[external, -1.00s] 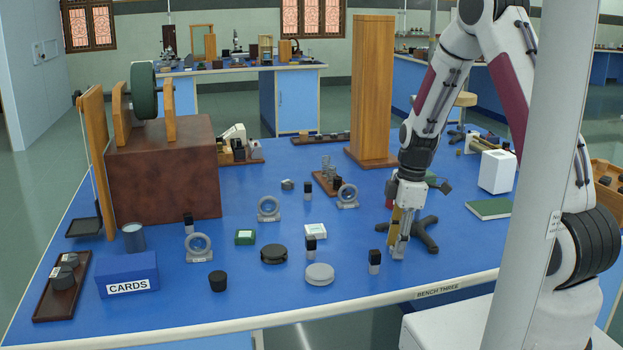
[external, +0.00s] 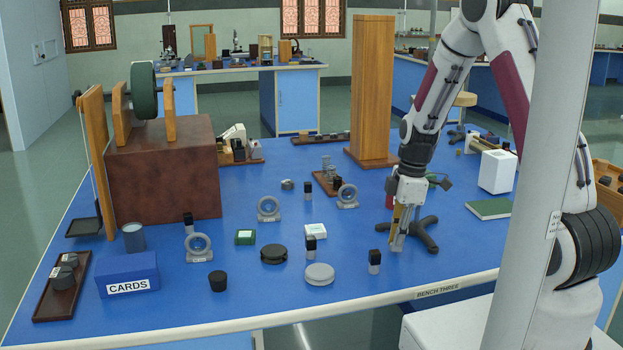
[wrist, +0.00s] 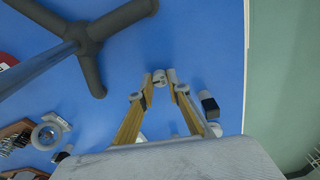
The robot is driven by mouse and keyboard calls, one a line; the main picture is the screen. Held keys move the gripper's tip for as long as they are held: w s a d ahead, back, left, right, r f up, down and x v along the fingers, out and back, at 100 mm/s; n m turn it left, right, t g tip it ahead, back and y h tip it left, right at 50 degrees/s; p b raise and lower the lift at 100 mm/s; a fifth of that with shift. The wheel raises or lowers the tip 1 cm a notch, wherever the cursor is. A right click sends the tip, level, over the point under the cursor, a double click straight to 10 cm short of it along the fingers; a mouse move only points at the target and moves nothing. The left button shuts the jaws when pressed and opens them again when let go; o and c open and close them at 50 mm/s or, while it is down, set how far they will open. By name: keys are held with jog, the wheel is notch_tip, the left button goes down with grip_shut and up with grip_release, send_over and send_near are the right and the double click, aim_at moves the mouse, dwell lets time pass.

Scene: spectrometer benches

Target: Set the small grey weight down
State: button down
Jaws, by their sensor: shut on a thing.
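My gripper (external: 397,246) is low over the front right of the blue bench, just left of the dark tripod stand base (external: 426,236). In the wrist view my gripper's fingertips (wrist: 160,80) are closed on the small grey weight (wrist: 160,77), which shows as a pale, rounded piece between them. In the external view the weight is too small and too covered by the fingers to make out. I cannot tell whether it touches the bench.
A black-topped block (external: 374,262) stands close to the left of my gripper. A light grey disc (external: 319,274) and a black disc (external: 273,254) lie farther left. The green book (external: 489,209) lies to the right. The bench's front edge (external: 446,287) is near.

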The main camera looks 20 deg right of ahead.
notch_tip(320, 180, up, 9)
dwell(0.6)
jog(key=shift+w, duration=0.1)
dwell(0.5)
send_over(347, 231)
jog(key=shift+d+f+n, duration=0.2)
jog(key=shift+f+n, duration=0.2)
jog(key=shift+f, duration=0.45)
jog(key=shift+f, duration=0.1)
jog(key=shift+f, duration=1.9)
jog(key=shift+f, duration=2)
jog(key=shift+f, duration=0.2)
